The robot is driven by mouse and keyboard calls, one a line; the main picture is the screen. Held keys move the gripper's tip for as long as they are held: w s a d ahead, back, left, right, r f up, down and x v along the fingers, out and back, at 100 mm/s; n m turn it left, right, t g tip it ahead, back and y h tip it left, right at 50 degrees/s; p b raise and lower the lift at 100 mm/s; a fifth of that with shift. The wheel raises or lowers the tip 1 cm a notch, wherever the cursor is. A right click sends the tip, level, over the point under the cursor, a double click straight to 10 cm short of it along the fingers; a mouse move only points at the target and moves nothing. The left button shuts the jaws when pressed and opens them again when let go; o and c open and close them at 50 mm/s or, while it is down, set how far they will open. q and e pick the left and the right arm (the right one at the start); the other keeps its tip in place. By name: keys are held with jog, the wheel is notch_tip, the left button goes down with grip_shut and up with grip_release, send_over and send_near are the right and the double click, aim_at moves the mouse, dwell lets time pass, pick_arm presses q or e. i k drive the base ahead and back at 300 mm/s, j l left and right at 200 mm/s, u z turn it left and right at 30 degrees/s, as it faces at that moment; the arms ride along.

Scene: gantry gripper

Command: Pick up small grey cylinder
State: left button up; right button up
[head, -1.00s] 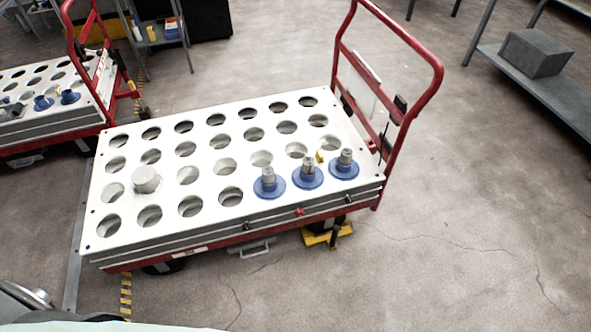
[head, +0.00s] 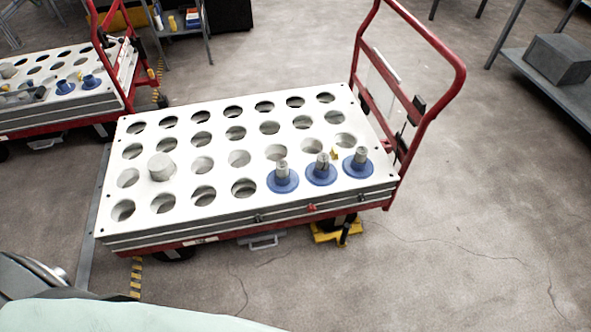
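A small light grey cylinder (head: 161,166) stands in a hole near the left side of the white perforated tray top (head: 222,214) on a red cart. It pokes up above the surface and looks slightly tilted. Three blue round bases with grey cylindrical tops sit along the tray's front right edge: a left one (head: 282,182), a middle one (head: 321,172) and a right one (head: 357,163). Neither of my grippers shows in the head view. Part of my own body shows at the bottom left.
The cart's red handle (head: 462,75) rises at the right. A second cart (head: 60,112) with blue parts stands at the left. A shelf with a grey box (head: 559,58) is at the upper right. The floor at right is clear.

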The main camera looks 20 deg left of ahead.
aim_at(323, 161)
jog(key=i+j+z, duration=0.25)
jog(key=j, duration=0.2)
jog(key=j+z, duration=0.25)
jog(key=j, duration=0.2)
jog(key=i+j+z, duration=0.25)
jog(key=j, duration=0.2)
jog(key=k, duration=0.1)
